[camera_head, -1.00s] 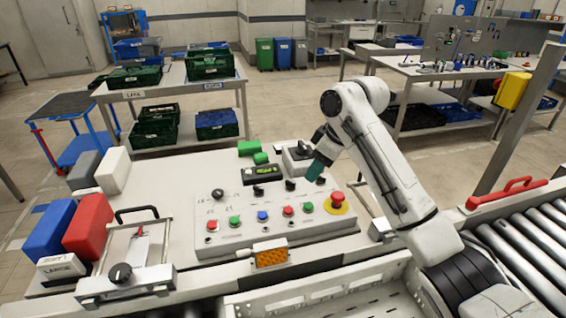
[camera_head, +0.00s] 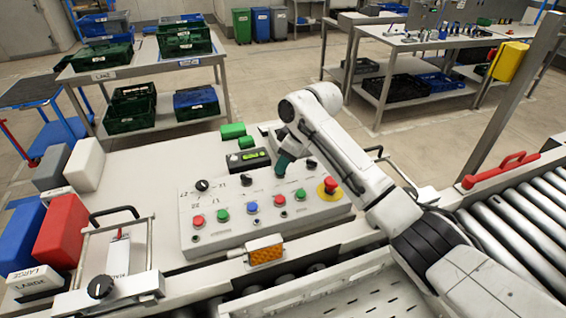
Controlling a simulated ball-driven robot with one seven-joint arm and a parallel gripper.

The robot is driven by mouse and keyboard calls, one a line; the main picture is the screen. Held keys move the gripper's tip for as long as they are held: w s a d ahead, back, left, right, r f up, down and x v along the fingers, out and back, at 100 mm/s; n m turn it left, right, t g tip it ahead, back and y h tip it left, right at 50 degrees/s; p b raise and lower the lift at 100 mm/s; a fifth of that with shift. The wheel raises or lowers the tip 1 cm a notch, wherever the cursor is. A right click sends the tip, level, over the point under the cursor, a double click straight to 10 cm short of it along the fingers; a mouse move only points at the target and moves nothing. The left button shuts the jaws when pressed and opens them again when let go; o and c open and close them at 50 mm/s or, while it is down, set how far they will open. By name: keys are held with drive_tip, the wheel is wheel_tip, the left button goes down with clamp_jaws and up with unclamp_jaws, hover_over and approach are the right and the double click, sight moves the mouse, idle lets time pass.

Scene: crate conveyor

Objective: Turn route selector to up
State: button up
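The control panel (camera_head: 232,232) is a light grey sloped box on the white table, with a row of coloured push buttons and several black rotary knobs. The labels are too small to read, so I cannot tell which knob is the route selector. My gripper (camera_head: 281,169) has teal-dark fingers pointing down at the panel's upper middle. It hides a knob there, and contact cannot be told. Its opening does not show.
A red mushroom button (camera_head: 330,185) on a yellow base is at the panel's right end. A black display (camera_head: 248,160) with green digits stands behind the panel. An orange reflector (camera_head: 266,255) is in front. Red and blue blocks stand left; a roller conveyor (camera_head: 505,225) runs right.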

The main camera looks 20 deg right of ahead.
drive_tip(key=shift+x, duration=0.85)
drive_tip(key=shift+s, duration=0.1)
clamp_jaws()
